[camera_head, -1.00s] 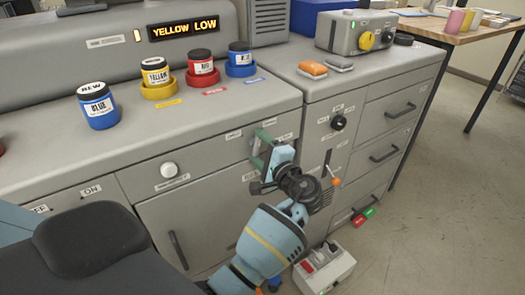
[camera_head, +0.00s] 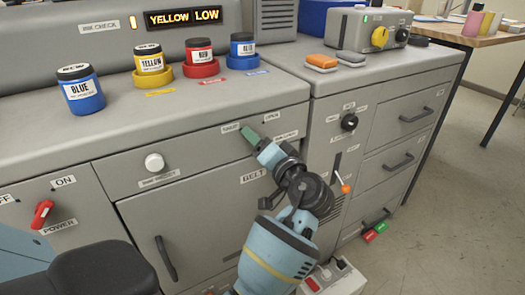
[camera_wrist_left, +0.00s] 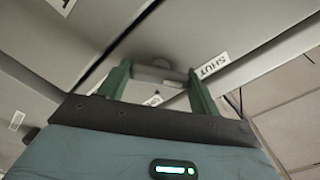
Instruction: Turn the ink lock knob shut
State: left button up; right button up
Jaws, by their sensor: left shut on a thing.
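The ink lock knob (camera_wrist_left: 160,72) is a small grey knob with a crosswise bar on the cabinet front, seen in the left wrist view between two green fingers. My left gripper (camera_head: 249,136) is shut on it, pressed up to the panel. In the head view the gripper hides the knob. A label reading SHUT (camera_wrist_left: 212,65) lies right of the fingers in the wrist view. In the head view an OPEN label (camera_head: 272,116) is just above and right of the gripper. My right gripper is not in view.
A black knob (camera_head: 349,122) and an orange-tipped lever (camera_head: 341,184) are to the right. Ink jars, including a blue one (camera_head: 82,92), stand on the top.

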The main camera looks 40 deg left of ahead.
pick_arm(q)
jog(key=shift+f+n+b, duration=0.1)
jog(key=shift+n+b, duration=0.4)
jog(key=shift+n, duration=0.2)
jog(key=o, duration=0.9)
jog(key=shift+o, duration=0.4)
jog(key=shift+d, duration=0.1)
